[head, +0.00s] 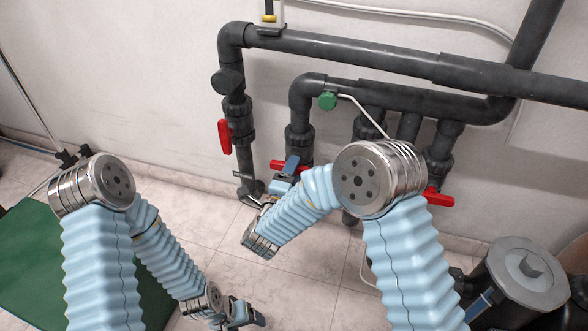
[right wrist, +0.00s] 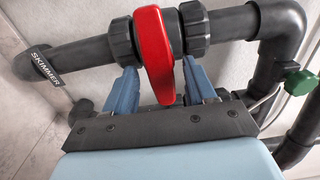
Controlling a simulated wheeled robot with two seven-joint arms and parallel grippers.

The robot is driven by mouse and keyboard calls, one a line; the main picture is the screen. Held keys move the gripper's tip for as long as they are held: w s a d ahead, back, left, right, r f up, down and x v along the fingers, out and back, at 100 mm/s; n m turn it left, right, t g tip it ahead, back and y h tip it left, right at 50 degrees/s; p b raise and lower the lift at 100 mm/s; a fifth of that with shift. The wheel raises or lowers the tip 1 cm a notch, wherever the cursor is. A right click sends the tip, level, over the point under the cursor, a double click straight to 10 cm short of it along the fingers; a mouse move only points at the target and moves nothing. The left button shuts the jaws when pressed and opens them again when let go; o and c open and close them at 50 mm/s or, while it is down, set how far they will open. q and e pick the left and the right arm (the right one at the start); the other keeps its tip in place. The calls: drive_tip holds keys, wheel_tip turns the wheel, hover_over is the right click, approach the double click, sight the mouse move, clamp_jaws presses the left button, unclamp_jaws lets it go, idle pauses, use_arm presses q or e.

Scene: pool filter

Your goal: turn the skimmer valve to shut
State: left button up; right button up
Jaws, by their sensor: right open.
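The skimmer valve has a red handle (right wrist: 154,60) on a dark grey pipe marked SKIMMER in the right wrist view. The handle lies crosswise to its pipe. In the head view the red handle (head: 276,165) is partly hidden behind my right gripper (head: 291,166). My right gripper is open, with its two blue fingers (right wrist: 160,88) on either side of the handle. Gaps show between the fingers and the handle; contact deeper in is not clear. My left gripper (head: 248,317) hangs low near the bottom edge, away from the pipes; its jaws are too small to read.
Another red handle (head: 224,137) points along the left pipe, and one more (head: 439,198) sits to the right. A green knob (head: 327,101) is on the manifold above. A grey lidded housing (head: 527,268) stands lower right. A green mat (head: 30,250) lies on the tiled floor.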

drive_tip(key=v, duration=1.2)
drive_tip(key=shift+p, duration=0.3)
drive_tip(key=w+d+f+n+g+y, duration=0.1)
drive_tip(key=d+f+n+g+y, duration=0.3)
drive_tip(key=f, duration=0.4)
drive_tip(key=w+d+f+n+g+y, duration=0.1)
drive_tip(key=w+d+f+n+g, duration=0.1)
drive_tip(key=d+f+n, duration=0.45)
drive_tip(key=s+d+f+n+g+y, duration=0.25)
drive_tip(key=s+f+n+g, duration=0.2)
drive_tip(key=s+f, duration=0.35)
drive_tip(key=s+d+f+n+g+y, duration=0.1)
drive_tip(key=s+d+f+n+g, duration=0.15)
drive_tip(key=s, duration=0.35)
drive_tip(key=s+d+f+n+g+y, duration=0.1)
drive_tip(key=s+f+n+g, duration=0.1)
drive_tip(key=s+f+g, duration=0.3)
wheel_tip(320, 180, up, 19)
drive_tip(key=a+t+p, duration=0.1)
drive_tip(key=p, duration=1.6)
drive_tip(key=shift+s+t, duration=0.3)
drive_tip(key=shift+s, duration=0.1)
